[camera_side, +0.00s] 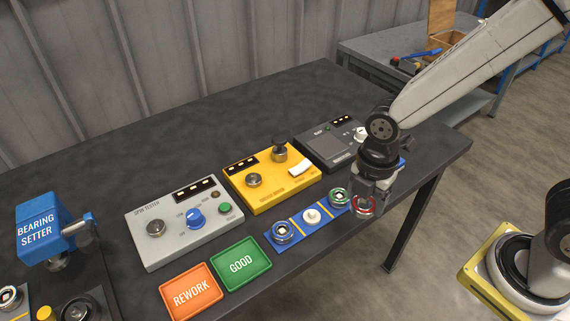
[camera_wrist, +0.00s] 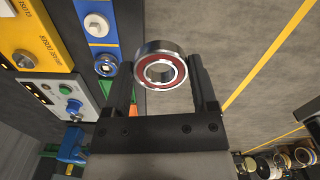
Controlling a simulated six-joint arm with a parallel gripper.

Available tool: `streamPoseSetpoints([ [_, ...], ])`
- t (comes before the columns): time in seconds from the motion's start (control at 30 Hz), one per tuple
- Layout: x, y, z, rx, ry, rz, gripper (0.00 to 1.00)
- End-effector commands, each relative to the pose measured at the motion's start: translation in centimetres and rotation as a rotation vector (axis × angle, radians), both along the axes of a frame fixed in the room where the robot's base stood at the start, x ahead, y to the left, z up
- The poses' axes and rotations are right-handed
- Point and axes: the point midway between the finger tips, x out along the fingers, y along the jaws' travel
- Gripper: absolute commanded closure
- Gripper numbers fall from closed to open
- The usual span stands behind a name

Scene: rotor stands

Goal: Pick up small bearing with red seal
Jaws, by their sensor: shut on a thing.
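The small bearing with the red seal (camera_wrist: 160,70) is a steel ring with a dark red face. My gripper (camera_wrist: 162,75) is shut on it, one finger on each side, in the wrist view. In the side view my gripper (camera_side: 368,200) is at the right end of the blue strip, near the table's front edge, and the red-sealed bearing (camera_side: 363,206) shows at its fingertips. The bearing appears held above the surface, but the exact height is hard to tell.
The blue strip (camera_side: 297,222) holds a green-ringed bearing (camera_side: 339,197), a white part (camera_side: 312,216) and another bearing (camera_side: 282,232). Behind stand a yellow device (camera_side: 268,180), a dark device (camera_side: 325,146) and a grey spin tester (camera_side: 180,222). Green GOOD (camera_side: 241,264) and orange REWORK (camera_side: 190,291) trays lie at the front.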

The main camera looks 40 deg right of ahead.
Motion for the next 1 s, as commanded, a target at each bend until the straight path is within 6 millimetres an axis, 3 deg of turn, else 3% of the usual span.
streamPoseSetpoints([
  [0.33,-2.4,-0.6,1.1,0.0,0.0,0.0,0.91],
  [1.0,-2.7,-0.7,1.2,0.0,0.0,0.0,0.91],
])
